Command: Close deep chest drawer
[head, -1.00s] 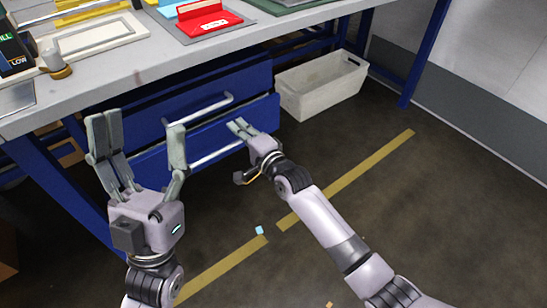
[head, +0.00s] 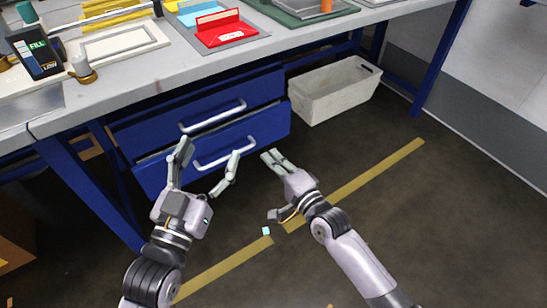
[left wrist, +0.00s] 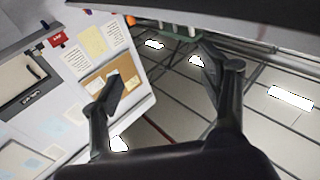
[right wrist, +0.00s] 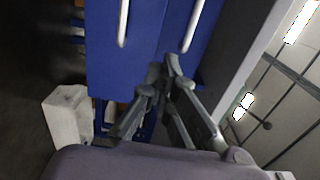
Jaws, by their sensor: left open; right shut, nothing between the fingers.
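The blue chest under the workbench has two drawers in the head view. The upper drawer (head: 255,93) and the lower drawer (head: 268,124) each have a pale bar handle. The lower drawer's front stands out past the upper one, with a dark gap along its top edge. My left gripper (head: 210,150) is open in front of the lower drawer, its fingers spread across part of the front and handle (head: 215,158). My right gripper (head: 270,156) is shut and empty near the lower drawer's right end. In the right wrist view its fingertips (right wrist: 166,64) overlap the blue fronts (right wrist: 145,60); contact is unclear.
A white bin (head: 335,92) stands on the floor right of the chest. The workbench top (head: 150,72) overhangs the drawers and carries a red tray (head: 222,28) and other items. Blue table legs flank the space. The floor in front, with yellow tape (head: 380,170), is mostly clear.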

